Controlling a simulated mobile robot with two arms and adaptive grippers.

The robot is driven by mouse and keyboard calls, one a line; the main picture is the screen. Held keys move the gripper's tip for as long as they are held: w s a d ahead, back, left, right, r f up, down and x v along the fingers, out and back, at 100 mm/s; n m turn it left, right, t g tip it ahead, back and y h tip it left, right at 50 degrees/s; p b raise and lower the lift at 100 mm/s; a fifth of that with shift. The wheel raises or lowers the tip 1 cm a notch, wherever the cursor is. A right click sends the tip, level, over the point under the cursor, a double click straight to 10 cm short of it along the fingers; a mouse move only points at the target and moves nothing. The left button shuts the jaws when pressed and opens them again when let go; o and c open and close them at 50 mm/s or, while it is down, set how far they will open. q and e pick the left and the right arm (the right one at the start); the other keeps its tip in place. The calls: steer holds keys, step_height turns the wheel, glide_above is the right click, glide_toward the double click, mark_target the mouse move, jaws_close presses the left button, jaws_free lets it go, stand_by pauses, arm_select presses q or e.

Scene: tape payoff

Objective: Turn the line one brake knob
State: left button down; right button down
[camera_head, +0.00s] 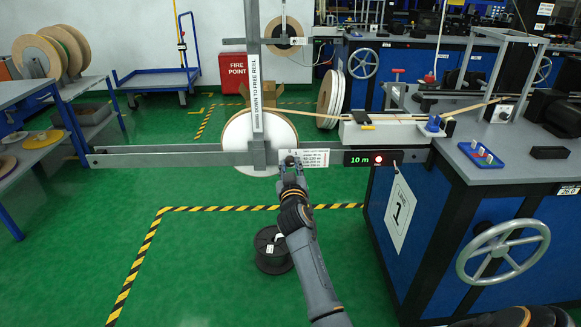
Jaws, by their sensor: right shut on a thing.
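The line one payoff has a large white-faced reel (237,135) on a grey frame arm (170,158), with an upright post bearing a "DOWN TO FREE REEL" label (257,100). My right gripper (290,161) reaches up to the right end of the frame arm, by the white printed plate (317,158). It is shut on the brake knob there, which the fingers mostly hide. I cannot tell how far the knob is turned. My left gripper is not in view.
A display (371,158) reads "10 m" beside a red light. The blue bench (430,215) carries a "1" sign (400,208) and a handwheel (503,251). A black spool (273,249) stands on the green floor below my arm. Open floor lies to the left.

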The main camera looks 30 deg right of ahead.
steer(key=n, duration=0.3)
steer(key=shift+r+p, duration=0.1)
steer(key=shift+p, duration=0.25)
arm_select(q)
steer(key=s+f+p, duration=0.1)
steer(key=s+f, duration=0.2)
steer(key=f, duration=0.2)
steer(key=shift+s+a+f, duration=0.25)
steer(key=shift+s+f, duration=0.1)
arm_select(e)
steer(key=shift+n, duration=2.5)
steer(key=c, duration=1.1)
jaws_free()
steer(key=v, duration=1.2)
